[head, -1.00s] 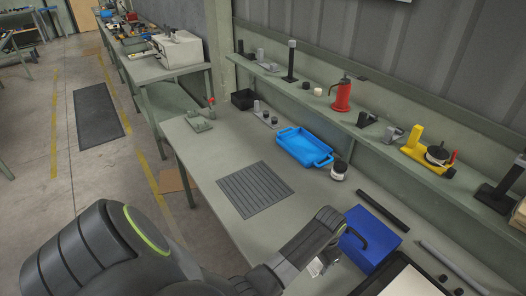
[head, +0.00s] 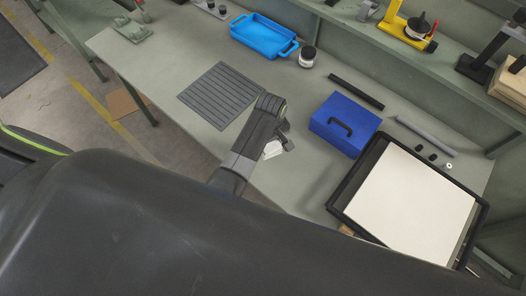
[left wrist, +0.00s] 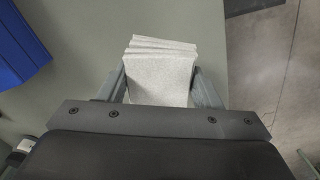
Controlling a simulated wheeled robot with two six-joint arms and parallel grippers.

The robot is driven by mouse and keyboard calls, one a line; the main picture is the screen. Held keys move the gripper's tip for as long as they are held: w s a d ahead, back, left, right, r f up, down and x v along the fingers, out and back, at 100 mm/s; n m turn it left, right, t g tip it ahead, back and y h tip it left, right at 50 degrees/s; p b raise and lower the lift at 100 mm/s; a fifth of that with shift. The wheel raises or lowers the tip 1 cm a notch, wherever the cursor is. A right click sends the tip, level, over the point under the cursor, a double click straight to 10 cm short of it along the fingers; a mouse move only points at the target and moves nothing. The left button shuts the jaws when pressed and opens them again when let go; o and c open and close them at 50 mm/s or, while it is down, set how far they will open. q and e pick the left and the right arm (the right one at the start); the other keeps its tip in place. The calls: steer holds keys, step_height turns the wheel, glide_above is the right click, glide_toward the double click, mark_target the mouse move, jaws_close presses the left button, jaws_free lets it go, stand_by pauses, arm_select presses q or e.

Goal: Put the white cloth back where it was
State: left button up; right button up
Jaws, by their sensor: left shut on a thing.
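The white cloth (left wrist: 160,78) is a folded, layered pad between the two fingers of my left gripper (left wrist: 162,88) in the left wrist view. The fingers are shut on its sides. In the head view my left gripper (head: 280,143) is over the workbench near its front edge, left of the blue box. A small pale part of the cloth (head: 272,149) shows beneath it; the arm hides the rest. I cannot tell whether the cloth touches the bench. My right gripper is not in view.
On the bench (head: 175,70) are a grey ribbed mat (head: 219,95), a blue box (head: 345,122) with a handle, a blue tray (head: 262,38), a jar (head: 307,57) and a black-framed white panel (head: 412,200). A black bar (head: 356,92) lies behind the box. Bare bench surrounds the mat.

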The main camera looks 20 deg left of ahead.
arm_select(q)
steer(key=b, duration=0.1)
glide_above(269, 160)
step_height(269, 160, down, 4)
steer(key=shift+f, duration=0.25)
step_height(269, 160, down, 3)
steer(key=b, duration=0.3)
steer(key=shift+a+f+b, duration=0.1)
steer(key=shift+f+b, duration=0.05)
steer(key=shift+b, duration=0.2)
steer(key=shift+f+b, duration=0.3)
steer(key=shift+b, duration=0.05)
steer(key=shift+f, duration=0.1)
steer(key=shift+w, duration=0.1)
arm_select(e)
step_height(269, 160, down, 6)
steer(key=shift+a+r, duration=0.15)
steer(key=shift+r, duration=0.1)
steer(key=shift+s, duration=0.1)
arm_select(q)
steer(key=o, duration=0.9)
steer(key=shift+o, duration=0.2)
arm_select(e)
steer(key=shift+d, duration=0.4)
